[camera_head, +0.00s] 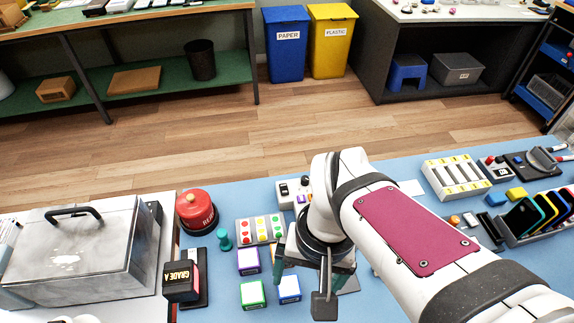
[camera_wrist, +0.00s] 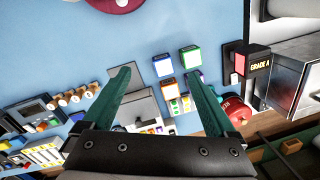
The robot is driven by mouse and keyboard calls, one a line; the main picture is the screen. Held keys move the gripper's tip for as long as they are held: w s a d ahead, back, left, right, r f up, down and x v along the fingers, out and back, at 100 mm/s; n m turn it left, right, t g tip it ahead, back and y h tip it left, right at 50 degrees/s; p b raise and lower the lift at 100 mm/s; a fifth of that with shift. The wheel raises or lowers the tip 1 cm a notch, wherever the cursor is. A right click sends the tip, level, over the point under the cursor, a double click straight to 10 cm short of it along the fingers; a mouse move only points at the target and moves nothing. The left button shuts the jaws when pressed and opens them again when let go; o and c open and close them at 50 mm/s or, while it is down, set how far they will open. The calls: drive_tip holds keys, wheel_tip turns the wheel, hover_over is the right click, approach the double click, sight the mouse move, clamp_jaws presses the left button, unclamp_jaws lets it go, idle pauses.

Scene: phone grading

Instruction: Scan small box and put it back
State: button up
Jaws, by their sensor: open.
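In the head view I see a purple box (camera_head: 248,261), a green box (camera_head: 252,295) and a blue box (camera_head: 288,288). An orange box (camera_wrist: 167,86) shows more clearly in the wrist view, beside the purple box (camera_wrist: 193,77); the green (camera_wrist: 189,57) and blue (camera_wrist: 162,65) boxes are there too. My gripper (camera_head: 318,268) is above the table, right of the boxes. In the wrist view my gripper (camera_wrist: 158,76) has its teal fingers wide apart, empty.
A GRADE A block (camera_head: 181,282), a red round unit (camera_head: 197,212) and a metal lidded box (camera_head: 75,250) stand left. A panel of coloured buttons (camera_head: 260,229) is behind the boxes. Phones in a rack (camera_head: 522,217) and a yellow-slotted tray (camera_head: 455,177) are right.

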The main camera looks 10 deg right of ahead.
drive_tip(key=shift+m+y, duration=0.3)
drive_tip(key=shift+m, duration=0.4)
drive_tip(key=s, duration=0.4)
drive_tip(key=shift+s+a+r, duration=0.25)
drive_tip(key=shift+s+r, duration=0.05)
drive_tip(key=shift+s, duration=0.1)
